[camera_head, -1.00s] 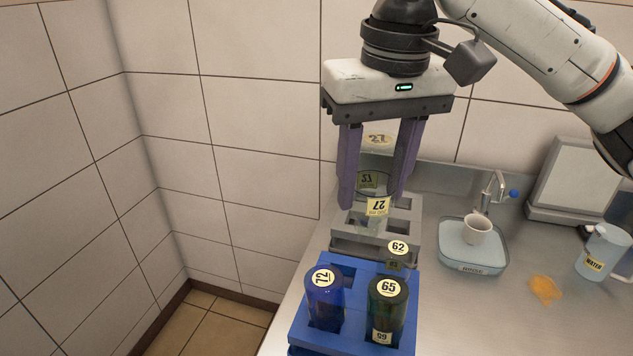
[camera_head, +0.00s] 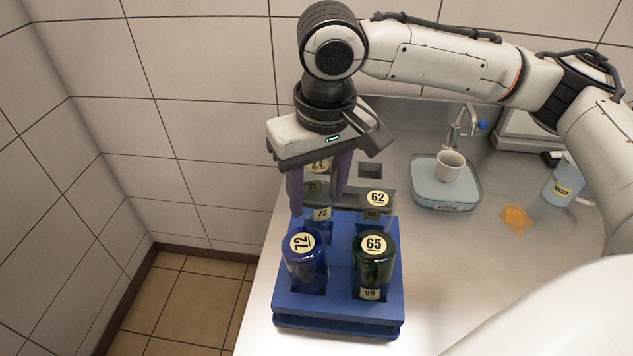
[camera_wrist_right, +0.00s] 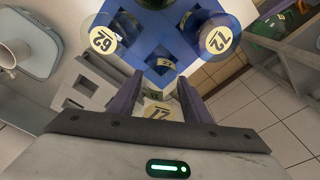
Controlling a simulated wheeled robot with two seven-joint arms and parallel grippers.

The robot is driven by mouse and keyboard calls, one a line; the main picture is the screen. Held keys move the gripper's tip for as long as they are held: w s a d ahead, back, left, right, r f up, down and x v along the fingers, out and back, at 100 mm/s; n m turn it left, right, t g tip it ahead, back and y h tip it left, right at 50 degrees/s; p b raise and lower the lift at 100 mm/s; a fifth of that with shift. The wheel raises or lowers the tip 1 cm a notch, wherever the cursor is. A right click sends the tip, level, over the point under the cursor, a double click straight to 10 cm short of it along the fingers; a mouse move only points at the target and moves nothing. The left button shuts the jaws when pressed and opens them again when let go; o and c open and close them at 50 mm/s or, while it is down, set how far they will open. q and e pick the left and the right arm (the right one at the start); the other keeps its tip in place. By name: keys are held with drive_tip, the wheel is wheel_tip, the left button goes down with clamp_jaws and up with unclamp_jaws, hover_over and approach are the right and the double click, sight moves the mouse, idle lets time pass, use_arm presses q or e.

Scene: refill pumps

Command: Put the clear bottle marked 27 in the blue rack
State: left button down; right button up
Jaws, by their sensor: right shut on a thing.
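The clear bottle marked 27 (camera_head: 318,167) is upright in my right gripper (camera_head: 314,205), which is shut on it. It also shows between the fingers in the right wrist view (camera_wrist_right: 158,110). The bottle is at the back left slot of the blue rack (camera_head: 340,308); I cannot tell whether its lower end is inside the slot. The rack holds a blue bottle marked 72 (camera_head: 305,262) at front left, a dark green bottle marked 65 (camera_head: 374,262) at front right, and a bottle marked 62 (camera_head: 376,198) at back right. My left gripper is not in view.
A grey rack (camera_head: 370,171) stands behind the blue one. To the right are a pale blue tray (camera_head: 447,197) with a white cup (camera_head: 450,166), a tap (camera_head: 464,122), an orange spill (camera_head: 516,219) and a water jug (camera_head: 563,184).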

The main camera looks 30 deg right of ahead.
sight(317, 216)
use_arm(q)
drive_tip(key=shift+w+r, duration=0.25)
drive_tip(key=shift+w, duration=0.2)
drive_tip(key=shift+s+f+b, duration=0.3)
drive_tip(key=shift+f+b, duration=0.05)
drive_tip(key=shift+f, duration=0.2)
use_arm(e)
drive_tip(key=shift+f, duration=1.35)
drive_tip(key=shift+f, duration=0.1)
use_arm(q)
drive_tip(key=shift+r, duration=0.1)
use_arm(e)
drive_tip(key=shift+f, duration=0.65)
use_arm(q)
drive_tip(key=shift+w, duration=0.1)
use_arm(e)
drive_tip(key=shift+f, duration=0.6)
drive_tip(key=o, duration=1.2)
